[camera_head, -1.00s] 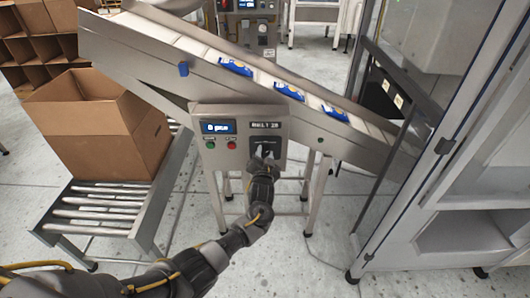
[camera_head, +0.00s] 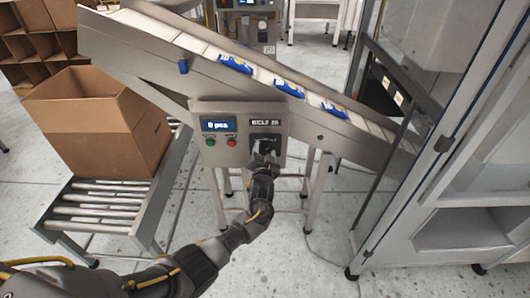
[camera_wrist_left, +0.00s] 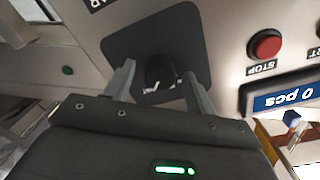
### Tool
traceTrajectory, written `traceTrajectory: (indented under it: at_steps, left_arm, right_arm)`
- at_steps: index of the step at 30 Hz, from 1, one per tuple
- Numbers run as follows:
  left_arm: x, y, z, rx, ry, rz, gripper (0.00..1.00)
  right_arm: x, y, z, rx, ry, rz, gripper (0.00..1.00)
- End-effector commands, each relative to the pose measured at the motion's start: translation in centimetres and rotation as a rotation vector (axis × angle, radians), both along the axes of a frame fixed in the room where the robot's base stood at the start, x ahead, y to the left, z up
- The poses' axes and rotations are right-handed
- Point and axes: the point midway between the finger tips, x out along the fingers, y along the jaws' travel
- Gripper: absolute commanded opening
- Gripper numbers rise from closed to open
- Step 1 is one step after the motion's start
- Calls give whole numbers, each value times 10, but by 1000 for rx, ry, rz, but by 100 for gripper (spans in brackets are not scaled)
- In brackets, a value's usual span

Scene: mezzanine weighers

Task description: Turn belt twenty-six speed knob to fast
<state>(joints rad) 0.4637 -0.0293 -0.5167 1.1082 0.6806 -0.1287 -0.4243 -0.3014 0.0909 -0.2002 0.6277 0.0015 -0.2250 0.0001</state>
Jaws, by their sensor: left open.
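The belt twenty-six control box (camera_head: 222,147) is a grey panel on the front of the inclined conveyor, labelled "BELT 26". Its black speed knob (camera_wrist_left: 160,72) sits on a dark square plate (camera_wrist_left: 178,38) in the left wrist view. My left gripper (camera_wrist_left: 158,85) is open, with one finger on each side of the knob. I cannot tell whether the fingers touch it. In the head view my left gripper (camera_head: 264,155) covers most of the knob and the lower part of the plate. My right gripper is not in view.
A red stop button (camera_wrist_left: 266,46) and a display (camera_head: 218,125) reading "0 pcs" are beside the knob plate. The inclined conveyor (camera_head: 160,62) carries several blue packs. An open cardboard box (camera_head: 110,140) stands on rollers at left; a glass-sided cabinet (camera_head: 470,170) is at right.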

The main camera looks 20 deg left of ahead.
Motion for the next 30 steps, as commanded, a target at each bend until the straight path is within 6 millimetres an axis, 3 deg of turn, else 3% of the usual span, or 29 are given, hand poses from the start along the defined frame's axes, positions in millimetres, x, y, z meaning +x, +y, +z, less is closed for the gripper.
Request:
traceTrajectory:
  at_steps: [5,15,21,30]
  left_arm:
    - [-7,-2,0,-1,-1,-1,55]
    - [-69,-16,2,-3,0,-2,55]
    - [-96,-22,3,-1,0,0,55]
    - [-106,-23,4,1,0,0,55]
  right_arm:
    - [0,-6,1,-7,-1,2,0]
    - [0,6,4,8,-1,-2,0]
    - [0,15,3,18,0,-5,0]
    - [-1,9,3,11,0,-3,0]
